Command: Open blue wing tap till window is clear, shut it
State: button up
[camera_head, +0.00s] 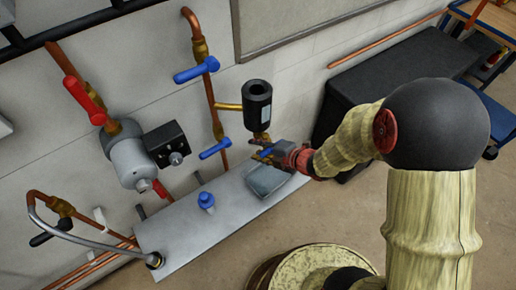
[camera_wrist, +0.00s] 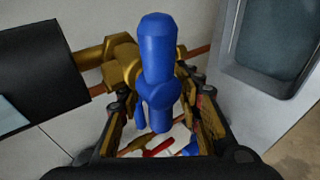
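The blue wing tap (camera_wrist: 157,70) sits on a brass valve body (camera_wrist: 122,68) and fills the middle of the wrist view. In the head view the blue tap (camera_head: 266,153) shows small, below a black cylinder (camera_head: 257,105). My gripper (camera_wrist: 160,125) has its two fingers apart, one on each side of the tap's lower part. Gaps show beside the tap, and I see no firm contact. In the head view my gripper (camera_head: 272,155) is at the tap. The cylinder (camera_wrist: 45,75) also shows at left in the wrist view, with a pale window patch (camera_wrist: 10,116); its clarity cannot be told.
Two other blue-handled valves, upper (camera_head: 196,70) and lower (camera_head: 214,149), are on the copper pipe to the left. A red lever (camera_head: 84,101) is farther left. A grey tray (camera_head: 267,179) lies below my gripper on a pale ledge (camera_head: 178,237). A black box (camera_head: 385,90) stands behind my arm.

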jog(key=v, duration=1.2)
jog(key=shift+f, duration=0.1)
dwell(0.4)
